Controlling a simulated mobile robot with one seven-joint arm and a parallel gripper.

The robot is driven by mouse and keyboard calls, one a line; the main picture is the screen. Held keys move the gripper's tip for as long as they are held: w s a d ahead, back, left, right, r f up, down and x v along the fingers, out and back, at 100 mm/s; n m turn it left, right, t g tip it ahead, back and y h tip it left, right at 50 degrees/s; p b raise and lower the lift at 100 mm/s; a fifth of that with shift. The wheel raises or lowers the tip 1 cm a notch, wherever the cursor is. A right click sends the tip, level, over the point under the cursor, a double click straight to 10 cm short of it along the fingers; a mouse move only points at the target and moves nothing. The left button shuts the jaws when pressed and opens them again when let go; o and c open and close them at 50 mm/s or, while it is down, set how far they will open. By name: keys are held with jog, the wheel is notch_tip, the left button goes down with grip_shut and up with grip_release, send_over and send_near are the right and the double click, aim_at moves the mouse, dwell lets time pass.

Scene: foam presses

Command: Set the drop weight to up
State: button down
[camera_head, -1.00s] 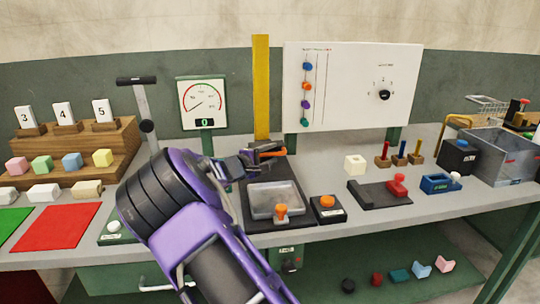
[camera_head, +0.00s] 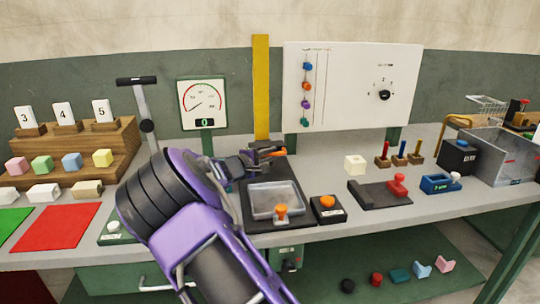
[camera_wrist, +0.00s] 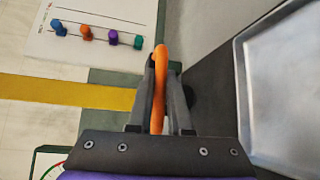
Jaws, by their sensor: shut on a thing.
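The press with a tray stands at the middle of the bench, in front of a tall yellow post (camera_head: 261,85). An orange handle (camera_head: 271,151) shows low at the foot of the post; I take it to belong to the drop weight. My gripper (camera_head: 252,160) is at this handle. In the wrist view, my gripper (camera_wrist: 161,68) is shut on the orange handle (camera_wrist: 160,85), with one finger on each side. The weight's body is mostly hidden by my gripper and is hard to make out.
A dial gauge (camera_head: 203,102) is left of the post and a white panel (camera_head: 345,110) right.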

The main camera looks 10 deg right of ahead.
jog(key=shift+r, duration=0.15)
dwell(0.6)
notch_tip(320, 180, up, 25)
jog(key=p, duration=0.8)
jog(key=shift+p, duration=0.3)
jog(key=c, duration=0.9)
grip_release()
jog(key=shift+o, duration=0.3)
jog(key=shift+f, duration=0.25)
jog(key=b+v, duration=0.1)
jog(key=v, duration=1.6)
jog(key=shift+s, duration=0.15)
